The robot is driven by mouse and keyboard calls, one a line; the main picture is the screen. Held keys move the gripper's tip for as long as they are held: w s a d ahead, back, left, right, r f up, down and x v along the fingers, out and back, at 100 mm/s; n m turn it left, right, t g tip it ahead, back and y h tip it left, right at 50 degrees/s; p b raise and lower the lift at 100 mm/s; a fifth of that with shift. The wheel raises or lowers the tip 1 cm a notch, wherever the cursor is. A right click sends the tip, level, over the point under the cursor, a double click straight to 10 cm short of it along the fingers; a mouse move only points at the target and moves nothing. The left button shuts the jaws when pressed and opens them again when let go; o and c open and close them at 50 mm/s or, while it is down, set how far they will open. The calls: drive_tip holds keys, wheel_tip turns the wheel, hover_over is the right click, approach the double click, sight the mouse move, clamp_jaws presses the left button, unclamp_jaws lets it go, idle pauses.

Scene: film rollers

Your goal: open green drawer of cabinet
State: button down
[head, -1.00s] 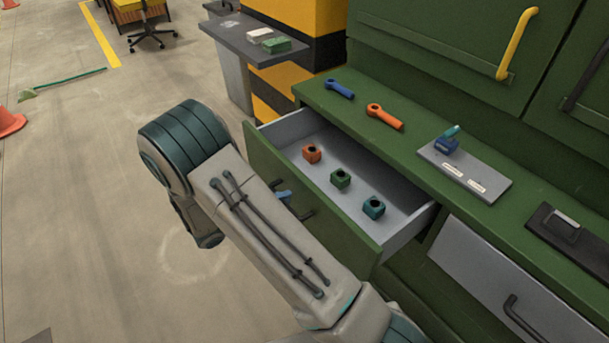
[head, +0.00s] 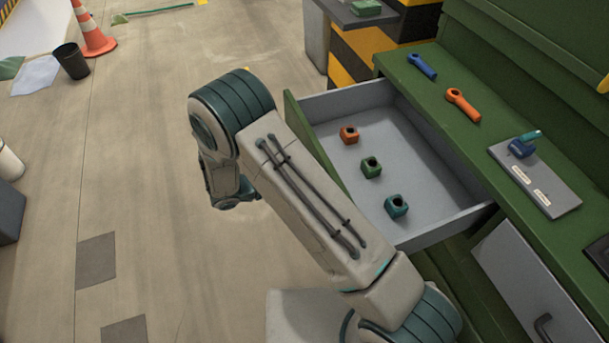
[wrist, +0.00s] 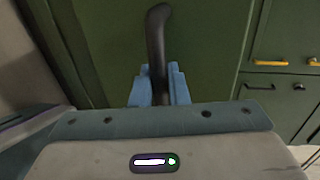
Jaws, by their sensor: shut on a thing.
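The green drawer (head: 296,118) of the green cabinet (head: 447,88) stands wide open in the head view, with its grey inside showing. An orange block (head: 349,135), a green block (head: 371,167) and a teal block (head: 396,206), each with a hole, sit in it. In the wrist view, my gripper (wrist: 159,86) has its blue fingers shut on the dark drawer handle (wrist: 157,30), in front of the green drawer front. In the head view my arm hides the gripper, the handle and much of the drawer front.
A blue tool (head: 421,66), an orange tool (head: 463,104) and a grey plate (head: 553,190) lie on the cabinet top. A closed grey drawer (head: 530,285) is at the lower right. Clear floor (head: 150,190) lies left of my arm.

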drive_tip(key=c, duration=1.5)
unclamp_jaws()
drive_tip(key=v, duration=1.4)
drive_tip(key=shift+w, duration=0.1)
drive_tip(key=s+d+r+m+g+y+p, duration=0.1)
drive_tip(key=d+r+m+g+y+p, duration=0.4)
drive_tip(key=d+r+m, duration=1.2)
drive_tip(key=s+d+r+m+t+y+p, duration=0.1)
drive_tip(key=s+d+r+m+y, duration=0.3)
drive_tip(key=m, duration=0.7)
drive_tip(key=s+d+r+m+t+y+p, duration=0.1)
drive_tip(key=s+d+r+m+y, duration=0.4)
drive_tip(key=m, duration=0.7)
drive_tip(key=shift+s+d+r+y, duration=0.3)
drive_tip(key=shift+s+d+r, duration=0.1)
drive_tip(key=shift+s, duration=0.5)
